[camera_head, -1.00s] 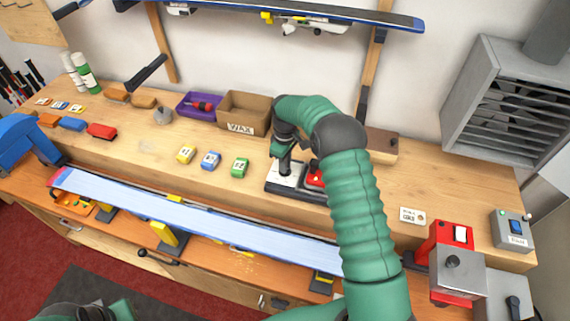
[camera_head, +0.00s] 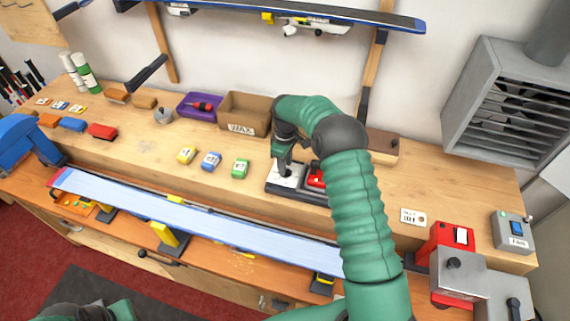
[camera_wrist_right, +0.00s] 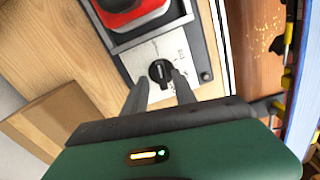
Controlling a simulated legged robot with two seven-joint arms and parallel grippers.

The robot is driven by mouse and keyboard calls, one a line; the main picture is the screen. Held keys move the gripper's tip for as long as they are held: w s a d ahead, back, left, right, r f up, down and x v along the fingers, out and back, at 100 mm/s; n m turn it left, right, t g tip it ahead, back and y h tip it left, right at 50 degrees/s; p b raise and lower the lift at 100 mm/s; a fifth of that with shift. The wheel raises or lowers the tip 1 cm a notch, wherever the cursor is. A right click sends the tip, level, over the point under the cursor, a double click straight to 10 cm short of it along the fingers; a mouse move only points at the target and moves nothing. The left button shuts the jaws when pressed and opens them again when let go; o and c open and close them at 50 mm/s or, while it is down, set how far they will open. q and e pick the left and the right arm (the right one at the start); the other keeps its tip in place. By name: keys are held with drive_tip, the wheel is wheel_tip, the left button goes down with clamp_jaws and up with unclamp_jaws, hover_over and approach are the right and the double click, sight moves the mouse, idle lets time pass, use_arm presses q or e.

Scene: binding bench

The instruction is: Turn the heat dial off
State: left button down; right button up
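The heat dial (camera_wrist_right: 160,72) is a small black round knob with a pale mark on a whitish plate (camera_wrist_right: 146,51). In the head view my right gripper (camera_head: 285,171) is over that plate and hides the dial. In the wrist view the right gripper (camera_wrist_right: 160,80) is open, with one finger on each side of the dial. The fingertips are close to the knob; I cannot tell if they touch it. A red iron (camera_head: 316,179) sits on the same dark-edged station, beside the plate. My left gripper is out of view.
A cardboard WAX box (camera_head: 243,113) and a purple tray (camera_head: 190,110) stand behind the station. Yellow, blue and green wax blocks (camera_head: 211,160) lie to its left. A long pale-blue ski (camera_head: 200,220) lies along the front.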

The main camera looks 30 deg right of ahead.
drive_tip(key=shift+s+r, duration=0.1)
drive_tip(key=shift+r, duration=0.05)
wheel_tip(320, 180, up, 16)
drive_tip(key=b, duration=0.2)
drive_tip(key=shift+r, duration=0.2)
drive_tip(key=s+a+f+m+t, duration=0.1)
drive_tip(key=s+a+f+m, duration=0.3)
drive_tip(key=s+a, duration=0.65)
drive_tip(key=s+a+f, duration=0.2)
drive_tip(key=s, duration=0.2)
drive_tip(key=s+a+f+m+t, duration=0.1)
drive_tip(key=s+a+f, duration=0.1)
drive_tip(key=s, duration=0.3)
drive_tip(key=s+a+f+m+b, duration=0.1)
drive_tip(key=s+a+f, duration=0.1)
drive_tip(key=s, duration=0.3)
drive_tip(key=shift+a+f+t, duration=0.2)
drive_tip(key=shift+f+t, duration=0.1)
drive_tip(key=shift+f, duration=0.2)
drive_tip(key=shift+w+d+f, duration=0.15)
drive_tip(key=shift+w+d, duration=0.05)
drive_tip(key=shift+d, duration=0.05)
